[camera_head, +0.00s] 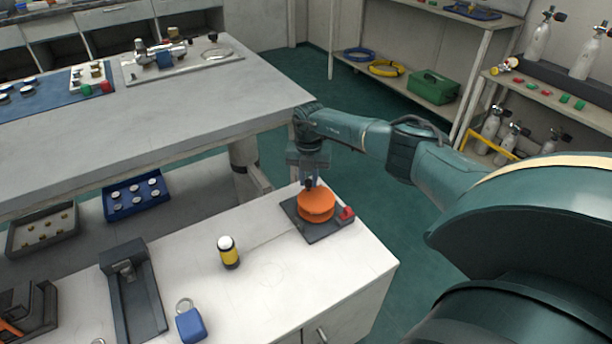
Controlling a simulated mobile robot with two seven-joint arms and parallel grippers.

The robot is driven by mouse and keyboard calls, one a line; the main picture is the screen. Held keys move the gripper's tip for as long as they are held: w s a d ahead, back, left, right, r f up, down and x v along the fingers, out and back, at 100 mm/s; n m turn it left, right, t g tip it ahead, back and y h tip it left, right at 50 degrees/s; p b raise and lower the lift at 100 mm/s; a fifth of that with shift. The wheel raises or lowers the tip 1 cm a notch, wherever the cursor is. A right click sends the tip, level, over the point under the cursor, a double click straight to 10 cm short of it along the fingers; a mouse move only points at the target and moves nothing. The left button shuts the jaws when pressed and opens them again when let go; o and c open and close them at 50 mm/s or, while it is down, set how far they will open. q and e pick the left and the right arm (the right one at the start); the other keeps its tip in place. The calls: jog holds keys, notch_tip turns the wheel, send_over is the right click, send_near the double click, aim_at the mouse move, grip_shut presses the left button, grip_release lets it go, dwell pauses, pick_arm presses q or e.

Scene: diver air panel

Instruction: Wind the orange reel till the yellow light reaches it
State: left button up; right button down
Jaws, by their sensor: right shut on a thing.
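The orange reel (316,207) sits on a dark square base at the back right of the white cabinet top. My right gripper (309,184) points down over the reel's far edge, shut on the reel's small dark handle; the fingers partly hide it. The yellow light (230,257), a short yellow cylinder with a white top and dark bands, stands upright on the cabinet top, left of and nearer than the reel. A thin line runs between the light and the reel's base. The two are clearly apart. My left gripper is out of view.
A red block (346,214) is at the base's right edge. A grey workbench (150,135) stands behind. The surface between light and reel is clear.

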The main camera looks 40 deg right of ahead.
aim_at(322, 189)
jog(key=m, duration=0.1)
jog(key=d+m+p, duration=0.1)
jog(key=m, duration=0.1)
jog(key=m+p, duration=0.1)
jog(key=shift+s+d+r+m, duration=0.15)
jog(key=shift+d+r+m, duration=0.05)
jog(key=shift+d+m, duration=0.1)
jog(key=m+p, duration=0.2)
jog(key=shift+s+d+m, duration=0.2)
jog(key=shift+d+m, duration=0.1)
jog(key=shift+m, duration=0.1)
jog(key=shift+s+d+m, duration=0.1)
jog(key=shift+m, duration=0.4)
jog(key=m, duration=0.1)
jog(key=m+p, duration=0.2)
jog(key=shift+s+d+f, duration=0.1)
jog(key=shift+s+d, duration=0.25)
jog(key=shift+s, duration=0.05)
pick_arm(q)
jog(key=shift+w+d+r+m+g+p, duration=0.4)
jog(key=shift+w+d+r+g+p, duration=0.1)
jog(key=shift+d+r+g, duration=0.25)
pick_arm(e)
jog(key=shift+s+m, duration=0.15)
jog(key=shift+m, duration=0.55)
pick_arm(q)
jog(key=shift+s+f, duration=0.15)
pick_arm(e)
jog(key=shift+f, duration=0.1)
